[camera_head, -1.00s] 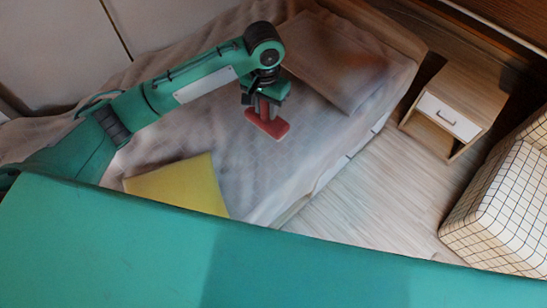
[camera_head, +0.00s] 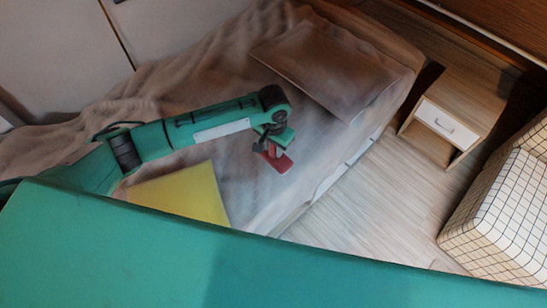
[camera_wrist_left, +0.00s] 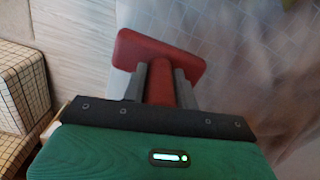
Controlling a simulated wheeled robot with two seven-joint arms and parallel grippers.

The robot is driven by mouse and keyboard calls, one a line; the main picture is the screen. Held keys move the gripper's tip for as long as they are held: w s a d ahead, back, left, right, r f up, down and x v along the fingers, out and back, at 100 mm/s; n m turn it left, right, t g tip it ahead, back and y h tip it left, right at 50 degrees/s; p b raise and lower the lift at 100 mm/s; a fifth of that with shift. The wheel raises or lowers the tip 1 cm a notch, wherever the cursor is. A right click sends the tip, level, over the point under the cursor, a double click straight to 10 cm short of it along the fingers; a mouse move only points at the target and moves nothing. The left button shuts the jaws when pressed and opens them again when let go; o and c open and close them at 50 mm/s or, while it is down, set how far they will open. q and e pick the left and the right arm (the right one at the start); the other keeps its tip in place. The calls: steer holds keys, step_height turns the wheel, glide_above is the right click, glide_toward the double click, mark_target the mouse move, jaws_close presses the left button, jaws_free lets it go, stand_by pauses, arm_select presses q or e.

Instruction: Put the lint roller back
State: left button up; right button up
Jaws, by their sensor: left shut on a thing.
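The lint roller (camera_head: 280,162) is red, with a wide flat head and a straight handle. My left gripper (camera_head: 270,147) is shut on it and holds it over the bed, near the bed's right edge. In the left wrist view the roller's head (camera_wrist_left: 160,50) sticks out beyond the fingertips, and the grey fingers of the gripper (camera_wrist_left: 160,85) close on both sides of the handle. Whether the roller touches the bed cover is hard to tell. My right gripper is not in view.
The bed (camera_head: 235,140) has a brown pillow (camera_head: 325,68) and a yellow cushion (camera_head: 180,193). A wooden nightstand (camera_head: 475,90) with a white drawer (camera_head: 447,121) stands to the right. A checked armchair (camera_head: 505,200) is at the far right. The floor (camera_head: 385,195) between is clear.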

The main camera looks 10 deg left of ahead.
mark_target(273, 158)
arm_select(q)
step_height(273, 158, down, 6)
steer(key=shift+f, duration=0.3)
steer(key=shift+f, duration=0.15)
steer(key=o, duration=0.9)
step_height(273, 158, up, 12)
steer(key=shift+r, duration=0.2)
